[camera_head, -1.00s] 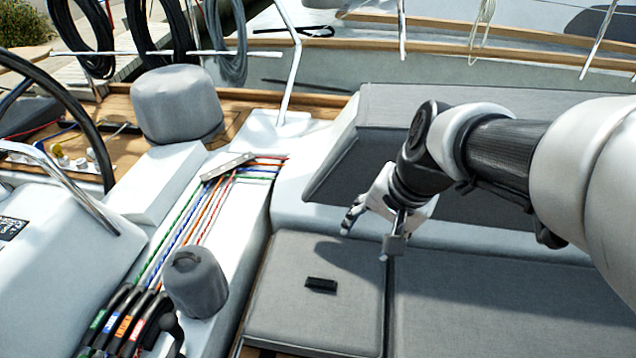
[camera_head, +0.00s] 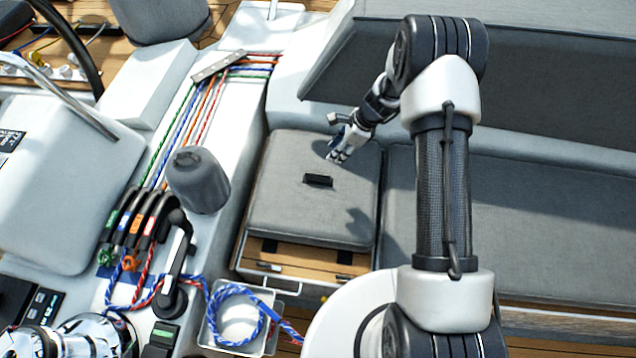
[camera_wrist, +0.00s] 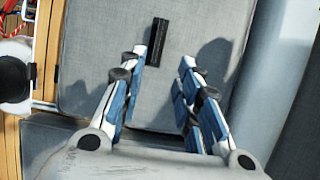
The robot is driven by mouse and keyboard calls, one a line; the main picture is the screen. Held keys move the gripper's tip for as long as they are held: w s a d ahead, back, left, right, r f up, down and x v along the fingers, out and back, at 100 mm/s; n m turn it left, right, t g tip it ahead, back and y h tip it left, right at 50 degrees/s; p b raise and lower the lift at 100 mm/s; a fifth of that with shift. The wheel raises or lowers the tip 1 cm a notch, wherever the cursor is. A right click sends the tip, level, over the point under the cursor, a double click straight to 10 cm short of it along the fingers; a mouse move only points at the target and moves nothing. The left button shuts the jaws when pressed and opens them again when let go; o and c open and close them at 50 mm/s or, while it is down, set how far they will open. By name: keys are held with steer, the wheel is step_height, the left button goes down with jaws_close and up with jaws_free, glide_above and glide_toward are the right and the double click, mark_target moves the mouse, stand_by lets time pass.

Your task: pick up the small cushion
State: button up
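The small grey cushion (camera_head: 297,215) lies flat on the bench locker beside the longer seat cushion. A short black handle (camera_head: 318,180) stands on its top. My gripper (camera_head: 335,158) is above the far part of the cushion, pointing down. In the wrist view, my gripper (camera_wrist: 164,58) is open, with its two fingers apart and nothing between them. The black handle (camera_wrist: 156,42) lies just beyond the fingertips, closer to the left finger. The cushion (camera_wrist: 105,30) fills much of that view.
A long grey seat cushion (camera_head: 520,215) lies right of the small one, with a backrest (camera_head: 540,100) behind. A covered winch (camera_head: 198,181) and coloured ropes (camera_head: 205,105) are at left. A white tray (camera_head: 272,340) with blue rope stands in front.

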steer(key=b, duration=0.4)
glide_toward(318, 175)
steer(key=x, duration=0.5)
steer(key=shift+w+a, duration=0.25)
steer(key=shift+d+b+x, duration=0.2)
steer(key=shift+b+x, duration=0.65)
steer(key=shift+x, duration=1.7)
steer(key=shift+s+f, duration=0.1)
steer(key=shift+f, duration=0.1)
jaws_close()
